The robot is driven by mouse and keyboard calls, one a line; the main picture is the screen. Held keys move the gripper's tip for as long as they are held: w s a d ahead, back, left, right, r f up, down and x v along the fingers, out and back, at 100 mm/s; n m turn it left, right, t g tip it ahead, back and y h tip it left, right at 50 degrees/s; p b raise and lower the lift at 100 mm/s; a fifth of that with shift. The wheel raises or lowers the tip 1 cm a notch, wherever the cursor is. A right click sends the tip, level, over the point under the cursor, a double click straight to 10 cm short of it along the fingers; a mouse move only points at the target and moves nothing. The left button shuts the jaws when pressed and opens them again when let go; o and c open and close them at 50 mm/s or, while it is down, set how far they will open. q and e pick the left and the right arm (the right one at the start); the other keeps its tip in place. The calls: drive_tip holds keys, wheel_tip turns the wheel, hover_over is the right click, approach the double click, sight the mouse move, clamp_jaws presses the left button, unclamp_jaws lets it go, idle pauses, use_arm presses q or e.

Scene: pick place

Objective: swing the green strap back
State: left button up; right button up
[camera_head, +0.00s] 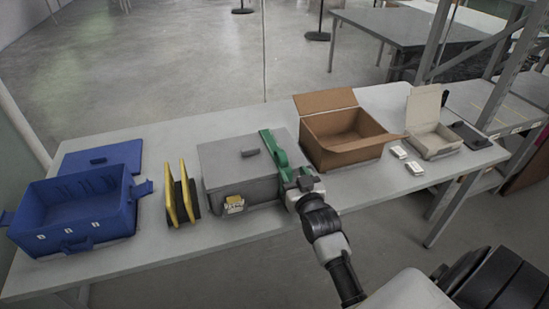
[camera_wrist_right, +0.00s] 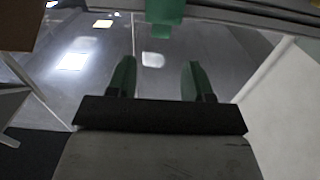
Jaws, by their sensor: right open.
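The green strap (camera_head: 271,144) lies over the right end of the grey lidded box (camera_head: 222,165) on the table, running from its back edge towards the front. Its lower end is partly hidden near my gripper. My right gripper (camera_head: 292,178) is at the box's front right corner, close to the strap; whether they touch I cannot tell. In the right wrist view the two green fingers (camera_wrist_right: 158,72) stand apart with nothing between them. A green piece (camera_wrist_right: 165,10), likely the strap, shows ahead of them at the top. My left gripper is not in view.
A blue open crate (camera_head: 32,232) and yellow-edged black panels (camera_head: 174,200) stand to the left. An open cardboard box (camera_head: 345,148) is close on the right, with a pale open box (camera_head: 430,140) and small white blocks (camera_head: 399,152) beyond. The table front (camera_head: 150,255) is clear.

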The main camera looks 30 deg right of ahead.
sight(284, 158)
drive_tip(key=x, duration=0.9)
drive_tip(key=shift+f, duration=0.1)
drive_tip(key=shift+c, duration=0.3)
drive_tip(key=shift+p, duration=0.3)
clamp_jaws()
